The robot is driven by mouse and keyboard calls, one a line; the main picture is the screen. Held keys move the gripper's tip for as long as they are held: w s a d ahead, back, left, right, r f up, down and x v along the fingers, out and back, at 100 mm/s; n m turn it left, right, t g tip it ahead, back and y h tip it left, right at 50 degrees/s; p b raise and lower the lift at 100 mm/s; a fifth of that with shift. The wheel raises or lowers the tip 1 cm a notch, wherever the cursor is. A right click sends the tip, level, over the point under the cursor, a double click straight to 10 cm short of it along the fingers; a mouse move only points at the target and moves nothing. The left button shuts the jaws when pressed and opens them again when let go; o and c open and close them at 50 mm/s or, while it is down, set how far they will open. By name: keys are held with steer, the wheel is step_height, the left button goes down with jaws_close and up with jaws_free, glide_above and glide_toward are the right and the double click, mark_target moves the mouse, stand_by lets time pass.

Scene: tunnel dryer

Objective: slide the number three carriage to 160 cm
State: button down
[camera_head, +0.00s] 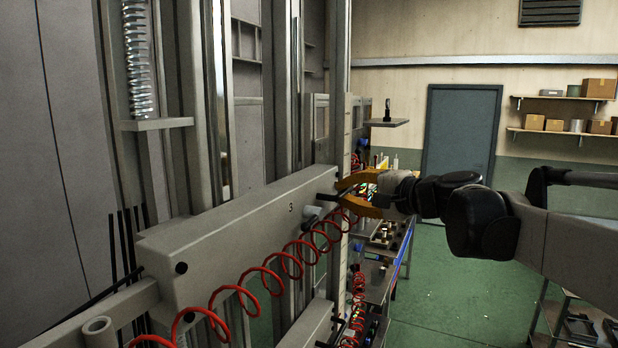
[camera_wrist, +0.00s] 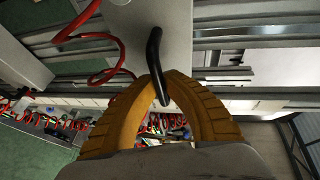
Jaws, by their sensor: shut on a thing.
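The number three carriage (camera_head: 230,228) is a long light grey box marked "3", set across the upright rails in the head view. A black handle (camera_head: 327,198) sticks out near its right end. My gripper (camera_head: 352,194) has orange fingers and is shut on this handle. In the wrist view the orange fingers (camera_wrist: 160,98) close around the bent black handle (camera_wrist: 154,52), which rises from the grey carriage face (camera_wrist: 160,18). A pale upright strip with small marks (camera_head: 346,135) stands just behind the carriage's right end; its figures are too small to read.
A red coiled hose (camera_head: 268,272) hangs along the carriage front, close below my gripper. A workbench (camera_head: 392,245) with small parts stands behind. A door (camera_head: 462,135) and shelves (camera_head: 560,132) are at the back.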

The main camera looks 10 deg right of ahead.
step_height(320, 180, down, 8)
steer(key=b, duration=0.3)
steer(key=shift+f+b, duration=0.15)
steer(key=shift+b, duration=0.15)
steer(key=shift+s, duration=0.15)
steer(key=c, duration=1.7)
jaws_free()
steer(key=shift+o, duration=1.2)
steer(key=shift+w, duration=0.2)
steer(key=shift+s, duration=0.1)
steer(key=v, duration=1.2)
